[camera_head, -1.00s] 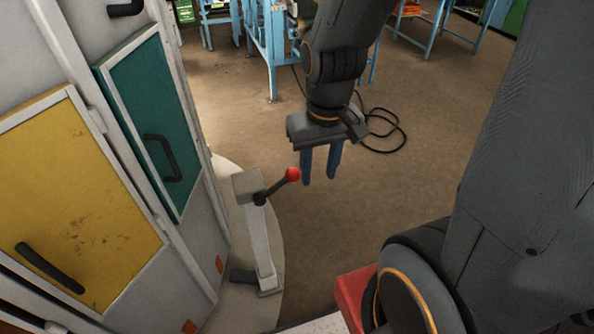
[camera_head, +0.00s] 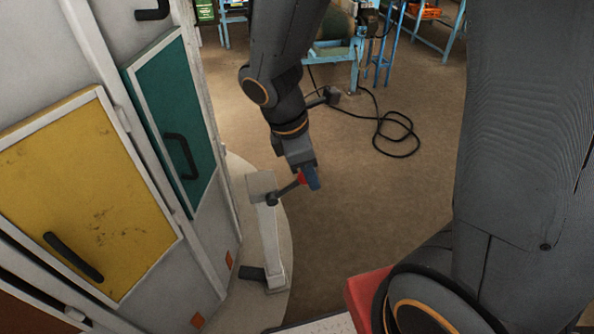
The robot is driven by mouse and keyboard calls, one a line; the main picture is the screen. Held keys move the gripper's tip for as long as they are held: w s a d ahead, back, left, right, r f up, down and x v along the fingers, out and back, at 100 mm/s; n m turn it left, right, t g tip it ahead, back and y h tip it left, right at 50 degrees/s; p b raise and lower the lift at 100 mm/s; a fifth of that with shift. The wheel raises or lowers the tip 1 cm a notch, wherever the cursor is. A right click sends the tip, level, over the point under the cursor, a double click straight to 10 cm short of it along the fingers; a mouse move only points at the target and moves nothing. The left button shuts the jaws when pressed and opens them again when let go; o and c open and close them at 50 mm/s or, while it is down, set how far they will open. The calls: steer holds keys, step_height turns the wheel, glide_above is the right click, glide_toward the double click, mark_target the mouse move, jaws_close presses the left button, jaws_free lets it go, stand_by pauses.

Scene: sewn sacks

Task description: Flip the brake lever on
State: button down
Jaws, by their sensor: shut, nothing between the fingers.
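The brake lever (camera_head: 287,191) is a dark rod on the upper part of a pale grey post (camera_head: 270,245). It points right and slightly up, and its red knob (camera_head: 302,179) is partly hidden by my gripper. My gripper (camera_head: 313,183) points down right at the knob, with its blue-grey fingers shut and seen nearly side-on. The fingers overlap the knob's right side in the picture; I cannot tell whether they touch it.
A round cabinet with a yellow door (camera_head: 85,195) and a green door (camera_head: 170,120) stands close on the left. A black cable (camera_head: 400,140) lies on the floor behind. The brown floor right of the post is clear.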

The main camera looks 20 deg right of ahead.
mark_target(301, 176)
steer(key=w+a+n+t+h+p, duration=0.1)
steer(key=w+a+n+t, duration=0.1)
steer(key=n, duration=0.8)
steer(key=w+a+r+n+t+h+p, duration=0.1)
steer(key=w+a+n, duration=0.3)
steer(key=n, duration=0.6)
steer(key=a+t+h, duration=0.1)
steer(key=a, duration=0.1)
steer(key=shift+a+r+h, duration=0.3)
steer(key=shift+a, duration=0.05)
steer(key=shift+d, duration=0.1)
steer(key=p+x, duration=0.1)
steer(key=x, duration=1.3)
steer(key=shift+p, duration=0.35)
steer(key=shift+w, duration=0.1)
